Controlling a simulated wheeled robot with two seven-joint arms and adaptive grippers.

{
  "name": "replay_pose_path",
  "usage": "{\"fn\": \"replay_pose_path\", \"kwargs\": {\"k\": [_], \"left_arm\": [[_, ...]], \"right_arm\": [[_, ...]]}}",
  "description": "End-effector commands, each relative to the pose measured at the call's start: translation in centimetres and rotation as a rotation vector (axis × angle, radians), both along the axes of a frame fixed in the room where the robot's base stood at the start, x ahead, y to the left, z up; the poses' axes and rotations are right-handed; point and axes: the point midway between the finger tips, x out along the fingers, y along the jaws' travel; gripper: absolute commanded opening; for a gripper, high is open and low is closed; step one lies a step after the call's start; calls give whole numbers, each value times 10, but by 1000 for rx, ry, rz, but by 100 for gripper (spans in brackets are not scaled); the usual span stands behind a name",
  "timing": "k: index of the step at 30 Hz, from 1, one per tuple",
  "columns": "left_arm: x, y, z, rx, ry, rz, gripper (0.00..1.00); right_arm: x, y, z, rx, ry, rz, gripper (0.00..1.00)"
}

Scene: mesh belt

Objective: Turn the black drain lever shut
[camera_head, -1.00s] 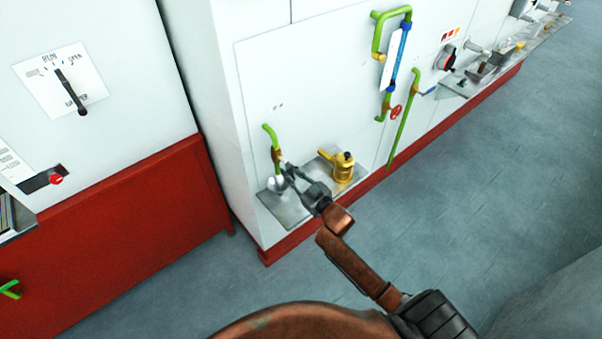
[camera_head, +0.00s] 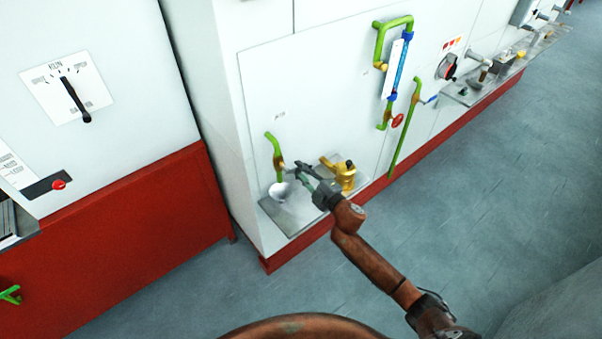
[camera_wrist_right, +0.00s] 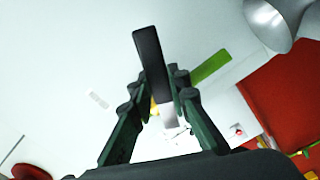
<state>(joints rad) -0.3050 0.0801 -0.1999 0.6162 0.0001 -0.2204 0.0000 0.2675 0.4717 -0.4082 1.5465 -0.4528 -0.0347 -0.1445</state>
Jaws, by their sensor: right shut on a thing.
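The black drain lever (camera_wrist_right: 150,55) shows in the right wrist view, with its black grip between my fingers and a pale metal part below it. My right gripper (camera_wrist_right: 158,82) is shut on it. In the head view my right gripper (camera_head: 298,170) is beside the brass valve on the green drain pipe (camera_head: 274,146), and the lever is too small and covered there to read its angle. My left gripper is not in view.
A white funnel-shaped cup (camera_head: 281,190) stands on the metal shelf (camera_head: 290,218) below the pipe. A blue sight tube (camera_head: 402,65) and a red handwheel (camera_head: 397,120) are further right. The floor is clear.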

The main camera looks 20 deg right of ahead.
Motion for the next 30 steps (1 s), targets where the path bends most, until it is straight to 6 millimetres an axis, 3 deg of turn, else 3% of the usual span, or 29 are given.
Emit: {"fn": "replay_pose_path", "kwargs": {"k": [15, 30], "left_arm": [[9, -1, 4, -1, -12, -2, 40], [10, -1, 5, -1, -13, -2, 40]], "right_arm": [[1, -5, 18, -316, -134, 0, 0], [1, -5, 21, -376, -159, 0, 0]]}}
